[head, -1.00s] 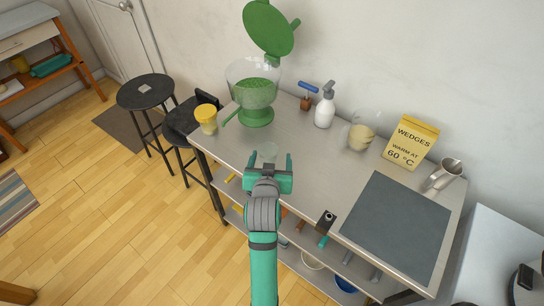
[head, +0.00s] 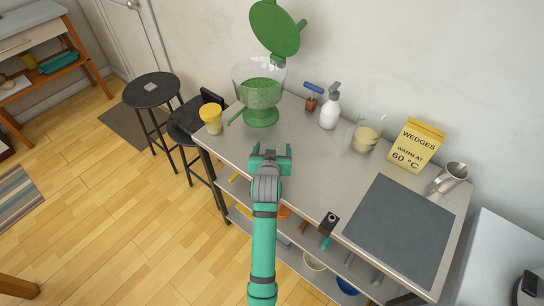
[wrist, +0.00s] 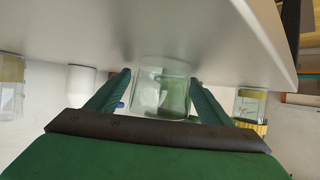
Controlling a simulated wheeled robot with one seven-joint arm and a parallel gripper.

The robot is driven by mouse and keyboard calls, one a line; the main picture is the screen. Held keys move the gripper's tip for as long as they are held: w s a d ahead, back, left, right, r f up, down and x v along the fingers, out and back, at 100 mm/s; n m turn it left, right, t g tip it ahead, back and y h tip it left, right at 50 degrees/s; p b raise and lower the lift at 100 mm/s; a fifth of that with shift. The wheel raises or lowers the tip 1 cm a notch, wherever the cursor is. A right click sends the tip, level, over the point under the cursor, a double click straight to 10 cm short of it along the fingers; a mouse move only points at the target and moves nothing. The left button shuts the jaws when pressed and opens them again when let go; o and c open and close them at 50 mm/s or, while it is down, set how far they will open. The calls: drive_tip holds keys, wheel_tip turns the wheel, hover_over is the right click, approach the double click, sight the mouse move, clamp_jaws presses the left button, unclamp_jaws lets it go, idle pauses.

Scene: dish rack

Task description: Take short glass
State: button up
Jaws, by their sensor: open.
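The short glass (wrist: 160,90) is clear and shows in the wrist view, which looks upside down with the tabletop at the top. It stands between the two fingers of my gripper (wrist: 160,84), at or just past the fingertips; I cannot tell how deep. The right finger looks very close to its side, and a gap shows at the left. There the glass is hidden or too faint to make out.
A green dispenser (head: 260,112) stands behind my gripper. A yellow-lidded jar (head: 211,118) is at the left. A white bottle (head: 330,108), a glass with yellow contents (head: 366,138) and a wedges bag (head: 416,142) stand at the right. A grey mat (head: 400,230) lies at the right end.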

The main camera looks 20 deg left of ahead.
drive_tip(key=shift+w+a+f, duration=0.1)
drive_tip(key=shift+w+f, duration=0.05)
drive_tip(key=shift+w, duration=0.1)
drive_tip(key=c, duration=1.2)
drive_tip(key=shift+c, duration=0.4)
